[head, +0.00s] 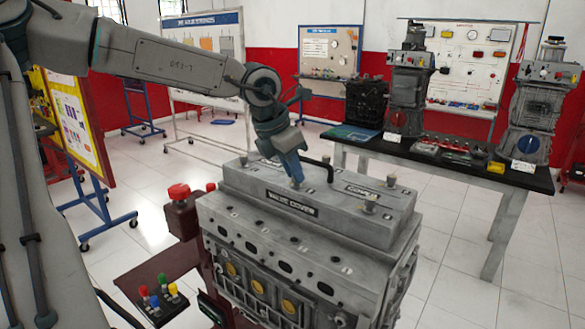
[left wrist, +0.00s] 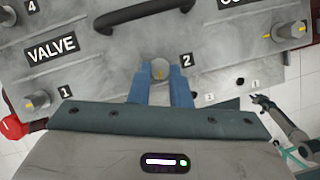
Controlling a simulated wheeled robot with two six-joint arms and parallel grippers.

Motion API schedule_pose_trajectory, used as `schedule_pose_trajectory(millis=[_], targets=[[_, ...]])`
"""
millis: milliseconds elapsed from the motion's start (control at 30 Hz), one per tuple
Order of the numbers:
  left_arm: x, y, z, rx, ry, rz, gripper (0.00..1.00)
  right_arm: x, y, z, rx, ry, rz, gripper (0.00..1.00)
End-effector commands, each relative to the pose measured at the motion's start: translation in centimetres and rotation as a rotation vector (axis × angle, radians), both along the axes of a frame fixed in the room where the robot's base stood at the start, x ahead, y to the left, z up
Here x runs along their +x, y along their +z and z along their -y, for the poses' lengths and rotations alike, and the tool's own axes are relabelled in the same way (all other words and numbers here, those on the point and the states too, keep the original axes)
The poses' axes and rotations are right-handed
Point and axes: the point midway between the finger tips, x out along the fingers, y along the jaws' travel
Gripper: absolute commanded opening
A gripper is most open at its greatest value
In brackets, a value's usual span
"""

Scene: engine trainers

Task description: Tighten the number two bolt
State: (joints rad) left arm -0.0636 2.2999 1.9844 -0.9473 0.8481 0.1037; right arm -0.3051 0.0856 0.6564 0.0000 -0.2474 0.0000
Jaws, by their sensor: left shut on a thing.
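The grey engine block (head: 300,275) carries a raised valve cover (head: 335,205) with labelled bolts. In the left wrist view the number two bolt (left wrist: 160,69) stands beside the "2" label. My left gripper (head: 298,180) comes down on the cover from above. Its blue fingers, also in the left wrist view (left wrist: 160,82), are shut on the sides of this bolt. In the head view the gripper hides the bolt. The number one bolt (left wrist: 40,99) stands to the left, and another bolt (left wrist: 290,31) to the right.
A black handle (left wrist: 143,14) rises from the cover near my gripper. A red-topped button box (head: 180,205) and a panel of coloured buttons (head: 160,298) stand left of the engine. A bench (head: 440,160) with other engines is behind.

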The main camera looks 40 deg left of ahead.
Motion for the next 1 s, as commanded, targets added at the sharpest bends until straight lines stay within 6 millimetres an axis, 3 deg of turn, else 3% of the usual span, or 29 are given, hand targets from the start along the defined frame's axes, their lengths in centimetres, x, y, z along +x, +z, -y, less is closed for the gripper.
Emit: schedule_pose_trajectory(millis=[367, 700, 1000], targets=[[0.0, 0.3, -0.2, -0.004, -0.141, -0.001, 0.0, -0.1, 1.5, -0.6, 0.006, -0.002, 0.003, 0.36], [0.2, 0.4, -0.5, -0.004, -0.444, -0.003, 0.0, -1.4, 4.2, -0.9, 0.01, -0.004, -0.011, 0.36], [0.5, 0.2, -0.7, -0.003, -0.728, -0.002, 0.0, -1.2, 6.0, -0.5, 0.005, -0.003, -0.006, 0.36]])
